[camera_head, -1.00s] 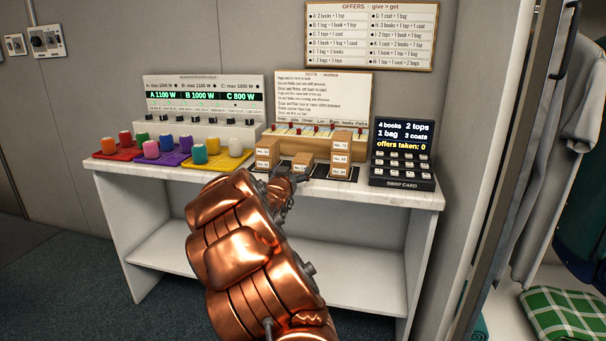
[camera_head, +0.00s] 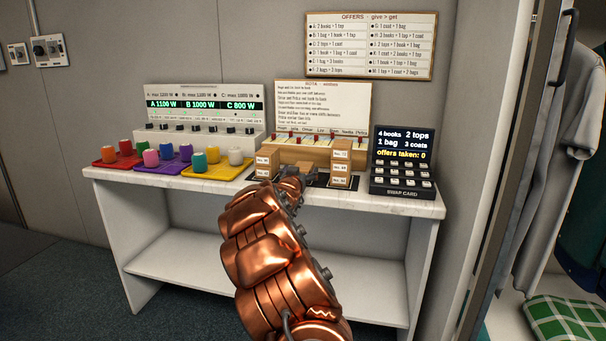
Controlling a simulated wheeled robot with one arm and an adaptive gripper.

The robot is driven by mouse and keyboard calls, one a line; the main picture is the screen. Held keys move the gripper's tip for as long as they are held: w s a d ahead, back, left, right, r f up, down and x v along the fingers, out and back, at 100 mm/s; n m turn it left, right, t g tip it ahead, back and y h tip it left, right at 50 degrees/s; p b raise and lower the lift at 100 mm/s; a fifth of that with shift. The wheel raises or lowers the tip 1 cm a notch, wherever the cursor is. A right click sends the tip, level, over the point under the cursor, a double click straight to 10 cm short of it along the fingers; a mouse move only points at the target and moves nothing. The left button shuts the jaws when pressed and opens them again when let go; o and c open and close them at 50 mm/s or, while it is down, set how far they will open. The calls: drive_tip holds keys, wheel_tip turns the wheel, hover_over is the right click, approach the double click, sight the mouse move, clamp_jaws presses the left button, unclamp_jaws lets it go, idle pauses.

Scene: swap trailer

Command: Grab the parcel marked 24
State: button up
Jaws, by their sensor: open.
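Small tan parcels with white labels stand on the counter. A left stack (camera_head: 263,163) and a taller right stack (camera_head: 341,166) flank a low middle parcel (camera_head: 302,162), whose top shows behind my gripper. The labels are too small to read surely, and the middle parcel's front is mostly hidden, so I cannot tell which is marked 24. My gripper (camera_head: 310,178) is open and low over the counter, in front of the middle parcel and between the two stacks. Whether its fingers touch a parcel is unclear.
A wooden rack with red pegs (camera_head: 318,150) stands behind the parcels. A black keypad device (camera_head: 402,160) is to the right. Colored trays with cups (camera_head: 217,168) are to the left. The bare white counter edge (camera_head: 400,203) runs in front.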

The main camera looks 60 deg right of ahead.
drive_tip(key=shift+w+d, duration=0.2)
drive_tip(key=shift+d, duration=0.35)
drive_tip(key=shift+c, duration=0.3)
drive_tip(key=c, duration=1.3)
drive_tip(key=shift+o, duration=0.2)
